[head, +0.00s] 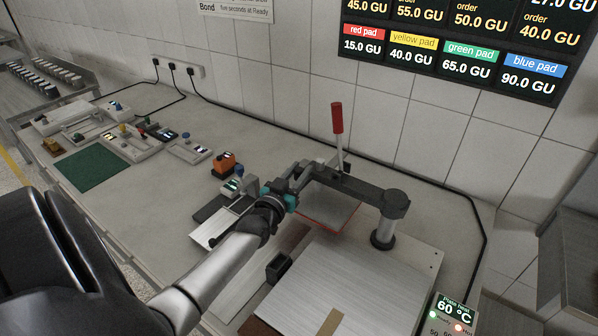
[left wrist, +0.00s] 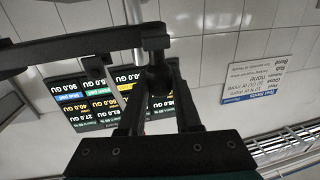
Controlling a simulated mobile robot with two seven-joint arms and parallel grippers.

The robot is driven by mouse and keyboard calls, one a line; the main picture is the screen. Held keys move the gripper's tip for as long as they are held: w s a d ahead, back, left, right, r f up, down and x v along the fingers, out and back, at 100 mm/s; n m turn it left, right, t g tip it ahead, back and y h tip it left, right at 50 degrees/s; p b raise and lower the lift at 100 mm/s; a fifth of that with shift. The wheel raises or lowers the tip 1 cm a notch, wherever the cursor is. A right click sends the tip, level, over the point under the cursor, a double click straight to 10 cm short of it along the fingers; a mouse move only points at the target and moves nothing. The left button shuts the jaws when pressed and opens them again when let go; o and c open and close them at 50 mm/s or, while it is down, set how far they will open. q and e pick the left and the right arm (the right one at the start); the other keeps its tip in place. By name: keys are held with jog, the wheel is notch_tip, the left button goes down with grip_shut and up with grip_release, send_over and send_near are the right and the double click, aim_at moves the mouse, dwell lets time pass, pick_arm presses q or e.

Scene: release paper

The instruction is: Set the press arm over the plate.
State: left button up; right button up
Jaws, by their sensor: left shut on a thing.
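The dark press arm (head: 365,192) reaches left from a round pivot post (head: 384,236). A lever with a red grip (head: 337,118) stands up from it. A flat press head with a red edge (head: 333,216) hangs under the arm, behind the silver plate (head: 350,285) and off to its back left. My left gripper (head: 308,172) is shut on the free end of the press arm; the exact contact is hard to make out. In the left wrist view, my left gripper (left wrist: 155,70) closes around a dark part by the pale lever rod (left wrist: 137,20). My right gripper is not in view.
A temperature display reading 60 °C (head: 455,312) stands right of the plate. A small dark block (head: 278,267) is at the plate's left edge. An orange device (head: 227,163), a green mat (head: 93,169) and several small fixtures lie on the bench to the left. The tiled wall is behind.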

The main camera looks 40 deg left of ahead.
pick_arm(q)
grip_shut()
dwell(0.8)
